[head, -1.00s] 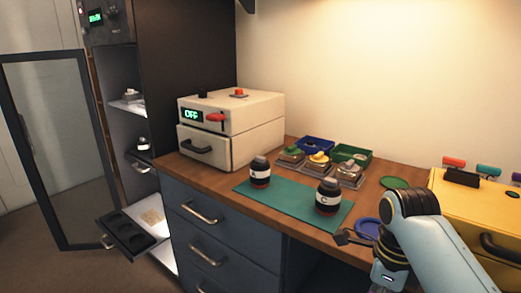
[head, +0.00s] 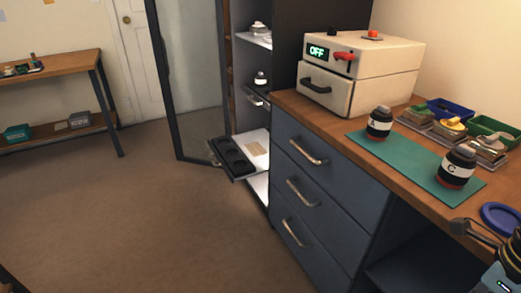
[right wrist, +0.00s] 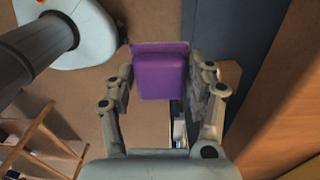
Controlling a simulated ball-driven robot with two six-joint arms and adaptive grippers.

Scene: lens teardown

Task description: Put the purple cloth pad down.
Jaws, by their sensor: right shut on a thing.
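The purple cloth pad (right wrist: 161,62) shows in the right wrist view, held between the two fingers of my right gripper (right wrist: 160,92). The gripper is shut on it, and the pad is off the floor with brown floor behind it. In the head view, part of my right arm shows at the lower right corner, by the front edge of the counter. The pad cannot be made out in the head view. My left gripper is in neither view.
A green mat (head: 408,160) on the counter bears jar A (head: 379,123) and jar C (head: 457,167). A blue round pad (head: 502,219) lies near the front edge. A white oven-like box (head: 358,75) stands behind. An open cabinet has a pulled-out black tray (head: 232,158). The floor at left is clear.

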